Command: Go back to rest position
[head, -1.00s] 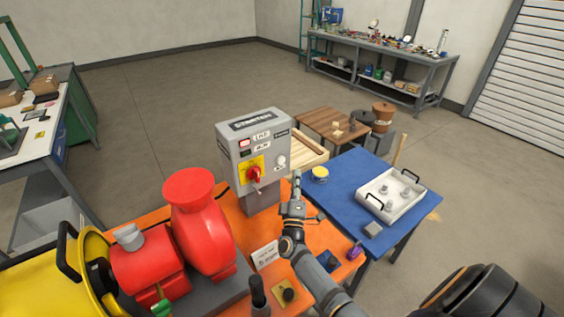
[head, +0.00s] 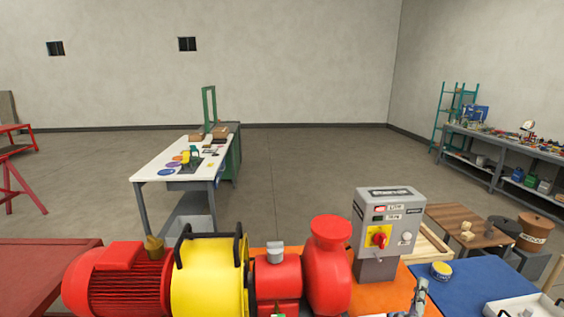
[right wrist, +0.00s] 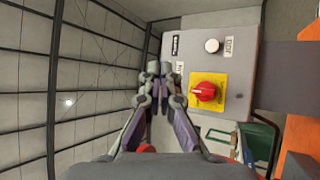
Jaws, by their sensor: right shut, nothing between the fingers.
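My right gripper (head: 421,291) shows at the bottom edge of the head view, below the grey control box (head: 388,222). In the right wrist view the gripper (right wrist: 160,70) has its fingertips together with nothing between them. The control box (right wrist: 222,60) fills the right of that view, with a red knob on a yellow plate (right wrist: 222,92) and a white button (right wrist: 212,46). The gripper appears apart from the knob. My left gripper is not in view.
The red pump (head: 329,262) and yellow guard (head: 208,275) stand left of the box. A blue table (head: 462,283) is at the right with a yellow-sided tin (head: 441,270). A white workbench (head: 180,165) stands farther back, with open floor beyond the pump.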

